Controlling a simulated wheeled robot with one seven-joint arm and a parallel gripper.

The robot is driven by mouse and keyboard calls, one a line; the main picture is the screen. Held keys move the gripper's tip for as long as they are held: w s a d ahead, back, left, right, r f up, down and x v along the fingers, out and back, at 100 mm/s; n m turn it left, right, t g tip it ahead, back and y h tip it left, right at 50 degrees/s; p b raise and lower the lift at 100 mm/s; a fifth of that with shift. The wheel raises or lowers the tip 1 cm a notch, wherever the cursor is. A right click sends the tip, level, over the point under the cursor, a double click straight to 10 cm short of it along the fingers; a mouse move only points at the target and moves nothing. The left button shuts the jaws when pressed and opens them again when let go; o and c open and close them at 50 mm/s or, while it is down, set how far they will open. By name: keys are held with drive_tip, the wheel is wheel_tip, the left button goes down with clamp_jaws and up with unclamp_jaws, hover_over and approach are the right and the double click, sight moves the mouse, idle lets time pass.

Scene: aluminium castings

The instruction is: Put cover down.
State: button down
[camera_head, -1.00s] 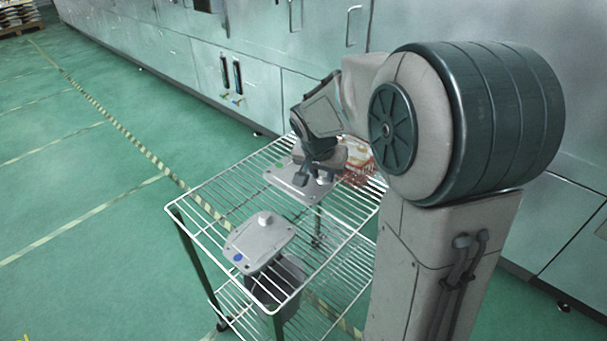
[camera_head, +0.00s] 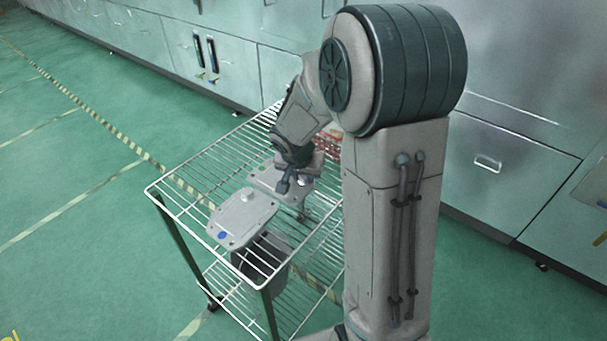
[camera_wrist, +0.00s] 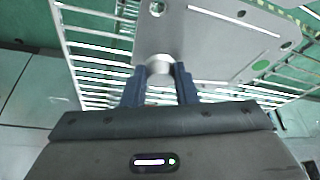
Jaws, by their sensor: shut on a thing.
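My gripper (camera_wrist: 158,80) is shut on the round knob (camera_wrist: 160,66) of a flat grey cover (camera_wrist: 205,45) with a green dot. In the head view this cover (camera_head: 262,181) is partly hidden behind my gripper (camera_head: 291,178). It is over the top of the wire rack, about level; I cannot tell whether it touches the wires. A second grey cover (camera_head: 240,222) with a knob and a blue dot lies on the rack's top shelf, just in front of the held cover.
The wire rack (camera_head: 180,172) has open wire shelves, with free room at its left and back. A dark grey container (camera_head: 270,270) is below the top shelf. A red and white item (camera_head: 328,146) is behind my gripper. Grey-green cabinets (camera_head: 230,70) line the back.

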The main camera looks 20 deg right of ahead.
drive_tip(key=shift+f, duration=0.15)
drive_tip(key=c, duration=1.1)
unclamp_jaws()
drive_tip(key=shift+c, duration=0.2)
drive_tip(key=shift+r, duration=0.4)
drive_tip(key=p+v, duration=0.1)
drive_tip(key=v, duration=1.1)
drive_tip(key=s+a+r+n+g+y, duration=0.1)
drive_tip(key=s+n, duration=0.5)
drive_tip(key=s, duration=1.2)
drive_tip(key=shift+a+n+y, duration=0.3)
drive_tip(key=shift+a+y, duration=0.05)
drive_tip(key=shift+y, duration=0.45)
drive_tip(key=shift+r, duration=0.1)
